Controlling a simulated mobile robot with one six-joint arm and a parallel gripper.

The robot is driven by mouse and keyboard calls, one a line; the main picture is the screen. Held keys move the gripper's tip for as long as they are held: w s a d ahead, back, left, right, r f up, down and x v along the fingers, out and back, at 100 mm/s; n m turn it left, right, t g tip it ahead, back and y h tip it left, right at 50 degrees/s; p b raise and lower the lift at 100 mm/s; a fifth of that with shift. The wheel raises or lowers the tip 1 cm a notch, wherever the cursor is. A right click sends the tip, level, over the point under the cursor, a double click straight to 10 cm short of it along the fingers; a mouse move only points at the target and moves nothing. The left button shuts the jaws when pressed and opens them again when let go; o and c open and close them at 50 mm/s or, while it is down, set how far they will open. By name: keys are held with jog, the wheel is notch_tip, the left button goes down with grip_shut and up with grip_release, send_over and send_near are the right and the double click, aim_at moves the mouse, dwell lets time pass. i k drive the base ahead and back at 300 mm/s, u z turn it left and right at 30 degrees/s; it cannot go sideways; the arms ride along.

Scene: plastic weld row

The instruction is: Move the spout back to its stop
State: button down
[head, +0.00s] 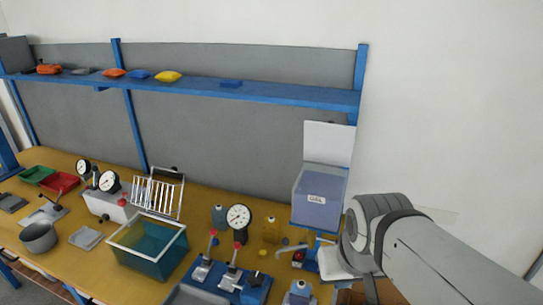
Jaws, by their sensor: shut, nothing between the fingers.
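My gripper (334,263) is at the right of the bench, low in front of a blue-grey box. It is shut and empty; its fingertips are small and hard to make out. A thin blue bent piece (312,239), which may be the spout, stands just left of my gripper, among small red and blue parts. I cannot tell whether my gripper touches it. Its stop cannot be made out at this size, and my gripper and wrist cover part of this area.
The blue-grey box (319,197) with a raised white lid (328,143) stands behind my gripper. Left are lever fixtures (233,276), a dial gauge (239,217), small bottles and a teal bin (146,250). A blue shelf (270,94) runs above the bench.

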aim_at(285, 241)
jog(key=z, duration=0.35)
jog(key=k, duration=1.05)
jog(key=u, duration=0.65)
jog(key=i, duration=1)
jog(key=u, duration=0.05)
